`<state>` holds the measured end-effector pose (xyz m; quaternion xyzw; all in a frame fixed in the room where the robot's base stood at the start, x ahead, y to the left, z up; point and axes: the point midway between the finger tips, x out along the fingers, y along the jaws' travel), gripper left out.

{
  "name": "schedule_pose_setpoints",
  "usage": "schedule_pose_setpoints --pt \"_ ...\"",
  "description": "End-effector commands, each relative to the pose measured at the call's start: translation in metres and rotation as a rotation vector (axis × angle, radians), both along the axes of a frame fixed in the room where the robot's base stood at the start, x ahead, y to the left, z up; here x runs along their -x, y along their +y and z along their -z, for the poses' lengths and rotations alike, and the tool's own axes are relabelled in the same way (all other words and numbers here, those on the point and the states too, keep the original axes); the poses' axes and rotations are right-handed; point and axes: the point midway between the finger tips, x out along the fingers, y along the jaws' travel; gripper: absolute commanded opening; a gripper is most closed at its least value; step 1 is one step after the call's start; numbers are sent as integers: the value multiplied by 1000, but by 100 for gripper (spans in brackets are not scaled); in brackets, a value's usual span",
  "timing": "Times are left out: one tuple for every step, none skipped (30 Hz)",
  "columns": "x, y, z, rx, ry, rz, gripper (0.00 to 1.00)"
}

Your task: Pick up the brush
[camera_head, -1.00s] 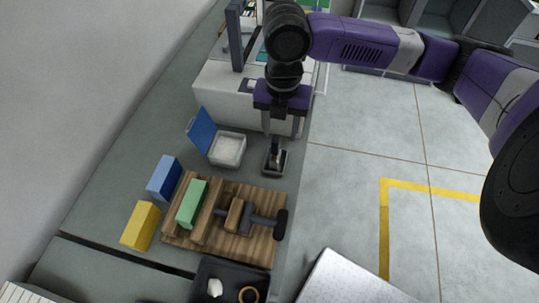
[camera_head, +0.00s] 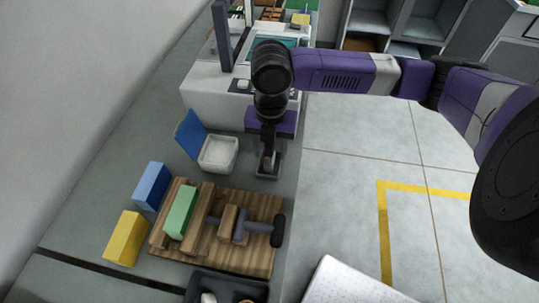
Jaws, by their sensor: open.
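A small dark tray (camera_head: 277,173) stands on the grey bench near its right edge. A small upright thing (camera_head: 267,158) with a light brownish part shows in it. It may be the brush, but it is too small and too covered to be sure. My gripper (camera_head: 268,160) points down right over this tray, with its purple body above. A dark finger reaches down to the small thing and hides part of it. The fingers overlap in this view, so the gap between them is hidden. The gripper is open, and I cannot tell whether it touches anything.
An open white box (camera_head: 218,154) with a blue lid (camera_head: 190,135) stands just left. In front are a wooden board (camera_head: 232,255) with a green block (camera_head: 181,211), and blue (camera_head: 151,186) and yellow (camera_head: 126,238) blocks. A white machine (camera_head: 215,100) stands behind. Floor lies right.

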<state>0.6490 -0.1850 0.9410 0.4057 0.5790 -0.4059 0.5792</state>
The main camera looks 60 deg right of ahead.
Motion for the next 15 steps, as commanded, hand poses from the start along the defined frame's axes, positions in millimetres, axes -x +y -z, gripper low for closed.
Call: schedule_pose_setpoints --pt "-2 -1 6 -1 3 3 49" --pt "-4 -2 10 -1 3 3 49" --pt "-5 -3 16 -2 3 1 49" --pt "-5 -2 21 -2 3 1 49" --pt "-5 -3 25 -2 2 1 49" --pt "-5 -3 28 -2 2 2 49" --pt "-5 -3 31 -2 2 2 49" --pt "-4 -3 32 -1 1 1 49" --pt "-5 -3 34 -1 1 1 49" --pt "-5 -3 35 0 1 1 49" --pt "-5 -3 35 0 0 0 49" --pt "-5 -3 35 0 0 0 49" --pt "-5 -3 35 0 0 0 49" --pt "-5 -3 35 0 0 0 49" --pt "-5 -3 35 0 0 0 49"
